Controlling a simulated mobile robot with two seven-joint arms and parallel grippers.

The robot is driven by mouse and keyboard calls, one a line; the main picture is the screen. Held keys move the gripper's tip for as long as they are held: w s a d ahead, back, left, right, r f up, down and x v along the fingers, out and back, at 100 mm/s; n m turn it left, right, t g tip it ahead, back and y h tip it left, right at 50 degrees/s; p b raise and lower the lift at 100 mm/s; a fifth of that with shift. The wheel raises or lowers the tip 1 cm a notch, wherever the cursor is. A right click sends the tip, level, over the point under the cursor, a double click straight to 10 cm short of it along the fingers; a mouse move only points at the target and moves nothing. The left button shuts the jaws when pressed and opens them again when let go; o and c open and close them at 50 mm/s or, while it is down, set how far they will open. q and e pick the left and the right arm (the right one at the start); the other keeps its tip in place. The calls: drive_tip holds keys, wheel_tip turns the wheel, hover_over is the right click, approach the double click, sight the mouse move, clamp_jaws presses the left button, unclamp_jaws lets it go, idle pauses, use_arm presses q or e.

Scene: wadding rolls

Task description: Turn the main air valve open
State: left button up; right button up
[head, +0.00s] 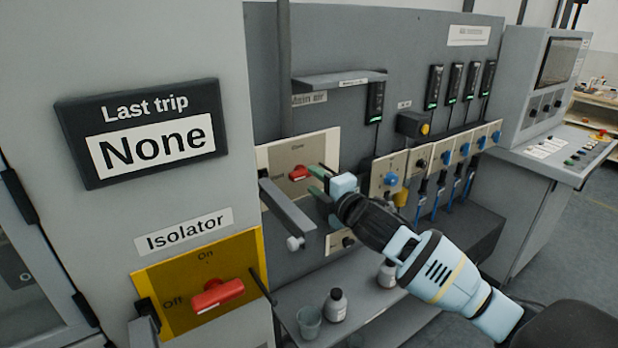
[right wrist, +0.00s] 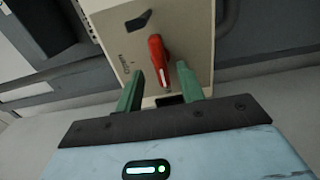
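The main air valve has a red handle (head: 299,173) on a beige plate (head: 325,148), below a partly hidden "Main air" label (head: 309,99). My right gripper (head: 320,181) is just to the right of the handle in the head view, its green fingers pointing at the plate. In the right wrist view the gripper (right wrist: 160,82) is open. The red handle (right wrist: 158,58) shows in the gap between the fingertips and beyond them; I cannot tell whether they touch it. My left gripper is out of view.
A grey bar with a white knob (head: 295,243) juts out in front of the valve plate. A red isolator handle (head: 217,295) sits on a yellow plate at lower left. Several blue knobs (head: 391,179) line the panel at right. A bottle (head: 336,305) and a cup (head: 309,322) stand on the shelf below.

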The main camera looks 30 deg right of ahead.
sight(307, 176)
drive_tip(key=shift+w+a, duration=0.15)
drive_tip(key=shift+w, duration=0.7)
drive_tip(key=shift+w+a, duration=0.15)
drive_tip(key=shift+w, duration=0.65)
clamp_jaws()
